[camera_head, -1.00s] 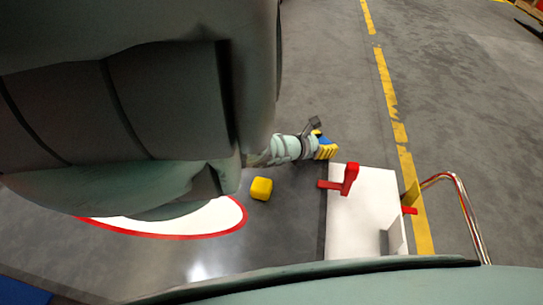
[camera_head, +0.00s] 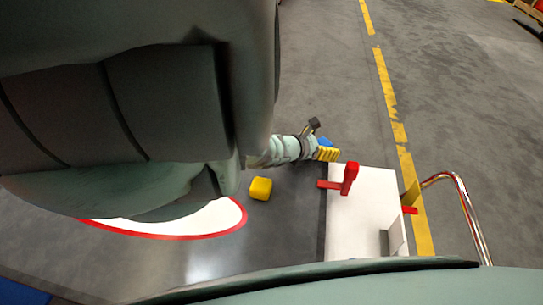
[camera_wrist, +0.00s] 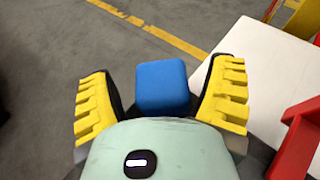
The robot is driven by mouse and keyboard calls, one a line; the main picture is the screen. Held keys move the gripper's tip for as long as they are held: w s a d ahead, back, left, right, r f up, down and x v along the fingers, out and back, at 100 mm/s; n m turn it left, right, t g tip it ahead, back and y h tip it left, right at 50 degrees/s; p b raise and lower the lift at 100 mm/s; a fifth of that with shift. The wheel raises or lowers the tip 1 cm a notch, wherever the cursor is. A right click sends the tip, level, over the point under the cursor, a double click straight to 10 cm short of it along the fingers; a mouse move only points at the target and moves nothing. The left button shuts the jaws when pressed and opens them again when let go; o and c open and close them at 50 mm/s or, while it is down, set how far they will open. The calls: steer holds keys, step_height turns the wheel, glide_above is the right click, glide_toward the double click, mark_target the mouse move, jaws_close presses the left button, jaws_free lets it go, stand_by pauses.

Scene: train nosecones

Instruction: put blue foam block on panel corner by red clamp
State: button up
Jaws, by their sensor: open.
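The blue foam block (camera_wrist: 162,86) is between the two yellow-padded fingers of my gripper (camera_wrist: 165,100) in the wrist view, with a gap to the left finger. In the head view my gripper (camera_head: 327,154) is just off the far left corner of the white panel (camera_head: 370,220), and only a bit of the blue block (camera_head: 325,142) shows behind the fingers. I cannot tell what bears the block. The red clamp (camera_head: 349,178) is on the panel near that corner; part of it shows at the right in the wrist view (camera_wrist: 297,140).
A yellow block (camera_head: 260,189) lies left of the panel. A second red and yellow clamp (camera_head: 411,200) is at the panel's right edge, beside a metal rail (camera_head: 465,205). A yellow floor line (camera_head: 397,120) runs past. My own arm covers the upper left.

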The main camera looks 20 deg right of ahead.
steer(key=shift+r, duration=0.3)
steer(key=p+v, duration=0.7)
steer(key=v, duration=0.4)
steer(key=shift+w+f, duration=0.1)
steer(key=shift+s+a+p, duration=0.2)
steer(key=shift+a+p, duration=0.15)
steer(key=shift+a, duration=0.2)
steer(key=shift+r, duration=0.2)
